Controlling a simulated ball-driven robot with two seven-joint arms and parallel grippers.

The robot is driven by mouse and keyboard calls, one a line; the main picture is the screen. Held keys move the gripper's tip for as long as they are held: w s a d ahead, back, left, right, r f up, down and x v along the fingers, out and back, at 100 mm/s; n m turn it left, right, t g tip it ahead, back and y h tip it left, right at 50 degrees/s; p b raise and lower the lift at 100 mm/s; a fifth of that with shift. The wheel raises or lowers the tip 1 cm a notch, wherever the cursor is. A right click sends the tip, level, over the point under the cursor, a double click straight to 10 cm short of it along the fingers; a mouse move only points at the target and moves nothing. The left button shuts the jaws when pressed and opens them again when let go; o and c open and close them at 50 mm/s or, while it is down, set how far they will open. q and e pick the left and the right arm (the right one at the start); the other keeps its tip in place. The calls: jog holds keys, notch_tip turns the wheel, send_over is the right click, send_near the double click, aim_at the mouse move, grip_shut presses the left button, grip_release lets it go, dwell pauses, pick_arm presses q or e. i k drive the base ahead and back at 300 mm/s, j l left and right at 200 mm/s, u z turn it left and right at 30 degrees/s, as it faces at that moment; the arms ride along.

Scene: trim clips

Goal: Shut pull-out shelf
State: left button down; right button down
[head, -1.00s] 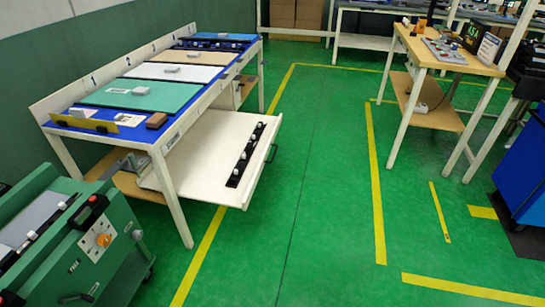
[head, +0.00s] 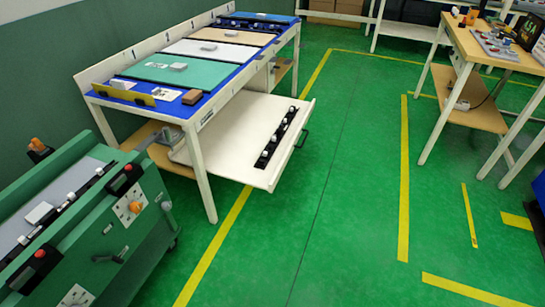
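The pull-out shelf (head: 236,137) is a white panel under the long white-framed workbench (head: 207,170). It is pulled out and sticks out from the bench's right side over the floor. A black strip with several white knobs (head: 277,139) lies along its outer part. Neither of my grippers shows in the head view.
A green machine (head: 122,222) with knobs and levers stands at the lower left, near the bench's front end. A wooden table (head: 478,57) stands at the upper right. The green floor (head: 345,170) between them, marked with yellow lines, is clear.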

aim_at(230, 142)
jog(key=i+l+u, duration=0.1)
jog(key=u, duration=0.3)
jog(key=l+u, duration=0.15)
jog(key=u, duration=0.2)
jog(key=i+l+u, duration=0.1)
jog(key=u, duration=0.3)
jog(key=l+u, duration=0.2)
jog(key=u, duration=0.2)
jog(key=l+u, duration=0.15)
jog(key=l, duration=0.3)
jog(key=l+u, duration=0.2)
jog(key=l, duration=0.25)
jog(key=l+u, duration=0.15)
jog(key=l, duration=0.35)
jog(key=k+l+u, duration=0.15)
jog(key=l, duration=0.3)
jog(key=l+u, duration=0.2)
jog(key=l, duration=0.25)
jog(key=k+l+u, duration=0.15)
jog(key=l, duration=0.25)
jog(key=k+l+u, duration=0.2)
jog(key=l, duration=0.2)
